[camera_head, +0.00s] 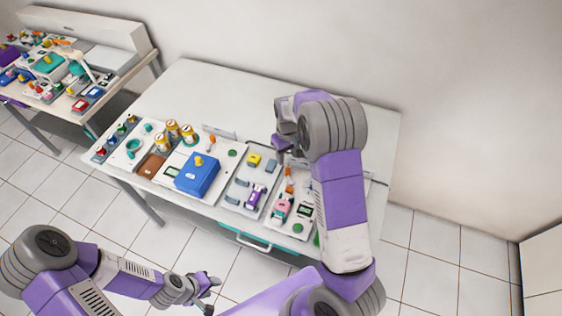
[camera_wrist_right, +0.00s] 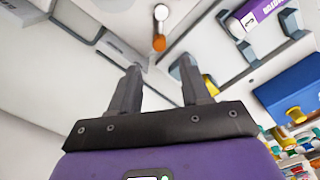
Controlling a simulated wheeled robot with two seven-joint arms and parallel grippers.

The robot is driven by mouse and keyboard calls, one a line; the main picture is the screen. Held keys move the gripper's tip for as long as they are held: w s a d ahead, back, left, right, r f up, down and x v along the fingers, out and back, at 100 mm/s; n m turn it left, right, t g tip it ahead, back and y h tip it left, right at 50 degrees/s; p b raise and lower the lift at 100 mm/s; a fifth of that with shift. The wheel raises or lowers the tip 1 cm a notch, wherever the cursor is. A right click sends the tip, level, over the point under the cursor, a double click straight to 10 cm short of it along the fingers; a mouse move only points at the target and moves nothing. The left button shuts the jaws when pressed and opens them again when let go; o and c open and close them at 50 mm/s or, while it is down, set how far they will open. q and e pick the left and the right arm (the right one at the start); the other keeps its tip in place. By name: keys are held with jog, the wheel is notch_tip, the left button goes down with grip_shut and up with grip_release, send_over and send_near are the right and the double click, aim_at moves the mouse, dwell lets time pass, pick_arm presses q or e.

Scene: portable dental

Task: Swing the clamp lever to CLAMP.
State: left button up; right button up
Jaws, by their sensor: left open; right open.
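A small lever with an orange end (camera_head: 289,178), which looks like the clamp lever, is on the right part of the bench, just right of the grey tray. It also shows in the right wrist view as an orange-tipped silver piece (camera_wrist_right: 160,42), beyond the fingertips. Its CLAMP marking is not readable. My right gripper (camera_head: 282,144) is above the back of the bench, behind the lever; its open fingers (camera_wrist_right: 160,88) are empty and apart from it. My left gripper (camera_head: 211,285) is open and empty, low in front of the bench.
The grey tray (camera_head: 232,190) holds a purple motor (camera_head: 256,196) and a yellow block (camera_head: 254,160). A blue box (camera_head: 197,175) stands to its left, and a pink device (camera_head: 282,207) to its right. The back left bench top is clear.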

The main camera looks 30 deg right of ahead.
aim_at(288, 170)
jog(key=shift+s+f+b, duration=0.2)
jog(key=shift+f, duration=1.5)
jog(key=shift+s+f+b, duration=0.2)
jog(key=shift+f, duration=1.5)
grip_shut()
